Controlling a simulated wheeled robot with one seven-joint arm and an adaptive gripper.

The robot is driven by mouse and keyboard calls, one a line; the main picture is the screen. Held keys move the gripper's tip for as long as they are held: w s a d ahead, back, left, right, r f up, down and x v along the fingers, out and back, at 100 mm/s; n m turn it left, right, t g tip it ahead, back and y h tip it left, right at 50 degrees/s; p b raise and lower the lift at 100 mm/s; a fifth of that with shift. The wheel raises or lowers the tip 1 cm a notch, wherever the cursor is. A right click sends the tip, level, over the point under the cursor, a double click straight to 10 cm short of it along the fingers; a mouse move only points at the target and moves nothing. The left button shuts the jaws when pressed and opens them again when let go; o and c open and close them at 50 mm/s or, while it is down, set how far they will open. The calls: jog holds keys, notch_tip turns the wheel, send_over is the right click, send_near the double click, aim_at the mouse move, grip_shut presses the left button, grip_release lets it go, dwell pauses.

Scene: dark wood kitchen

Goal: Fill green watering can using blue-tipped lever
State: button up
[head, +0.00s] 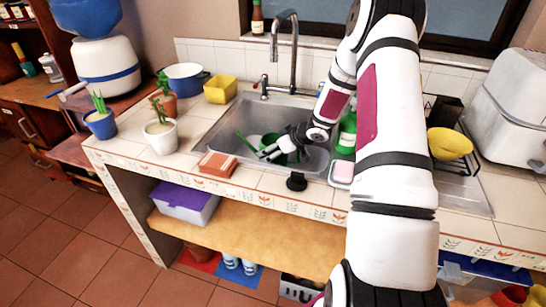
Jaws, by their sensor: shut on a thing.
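The green watering can (292,158) is in the sink basin, partly hidden behind my gripper. A thin green part, likely its spout, points up and left. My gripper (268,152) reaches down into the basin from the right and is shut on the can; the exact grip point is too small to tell. The metal tap (293,60) rises behind the basin, its curved neck above and behind the can. A red-tipped lever (264,80) is left of the tap. The blue-tipped lever (320,88) is at its right, small and close to my arm. No water stream is visible.
A green bottle (347,135) and a pink sponge on a dish (342,172) are right of the basin. Potted plants (160,135), a yellow container (220,89) and a blue pot (184,78) stand left. A terracotta-coloured block (217,164) lies at the front.

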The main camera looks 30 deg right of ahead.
jog(key=shift+f, duration=1.45)
jog(key=shift+f, duration=0.15)
jog(key=o, duration=1.3)
